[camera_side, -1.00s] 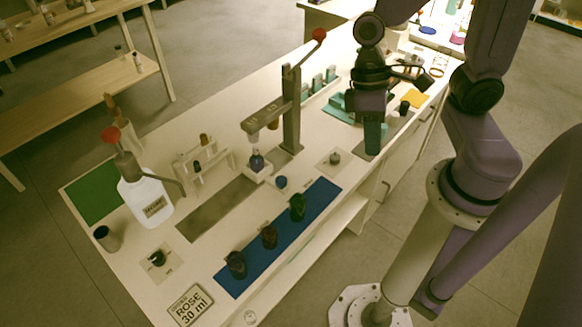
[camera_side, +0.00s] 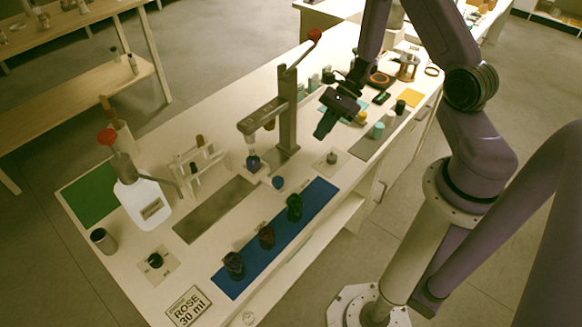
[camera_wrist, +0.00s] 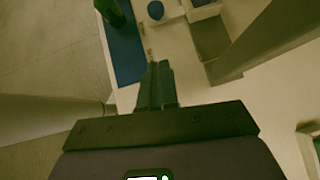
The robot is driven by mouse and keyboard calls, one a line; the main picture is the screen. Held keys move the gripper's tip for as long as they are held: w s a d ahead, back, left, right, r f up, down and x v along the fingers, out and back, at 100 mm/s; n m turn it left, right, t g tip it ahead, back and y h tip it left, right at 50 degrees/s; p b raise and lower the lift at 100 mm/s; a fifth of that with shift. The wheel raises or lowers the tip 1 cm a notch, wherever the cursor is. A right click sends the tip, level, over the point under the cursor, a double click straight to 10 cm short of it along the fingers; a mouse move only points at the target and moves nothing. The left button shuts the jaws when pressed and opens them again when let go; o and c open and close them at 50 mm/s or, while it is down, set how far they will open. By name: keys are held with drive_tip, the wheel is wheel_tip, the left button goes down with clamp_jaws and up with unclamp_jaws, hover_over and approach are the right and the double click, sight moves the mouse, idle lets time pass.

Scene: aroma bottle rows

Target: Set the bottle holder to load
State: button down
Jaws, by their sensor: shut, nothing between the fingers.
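The lever press (camera_side: 287,115) stands mid-table with a red-knobbed lever. A pale bottle holder (camera_side: 258,175) sits at its foot, with a small blue bottle (camera_side: 253,163) upright in it. I cannot read any load marking on it. In the wrist view my shut fingers (camera_wrist: 157,74) point over the table beside the blue mat (camera_wrist: 127,58).
Several dark bottles stand on the blue mat (camera_side: 245,278) at the table's front edge. A tube rack (camera_side: 195,165) and a white dispenser bottle (camera_side: 147,200) stand left.

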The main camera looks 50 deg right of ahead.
drive_tip(key=x, duration=1)
drive_tip(key=shift+a+f, duration=0.1)
drive_tip(key=shift+f, duration=0.05)
drive_tip(key=shift+w+a, duration=0.2)
drive_tip(key=shift+a, duration=0.95)
drive_tip(key=shift+w+a, duration=0.1)
drive_tip(key=shift+a, duration=0.65)
drive_tip(key=a, duration=1.1)
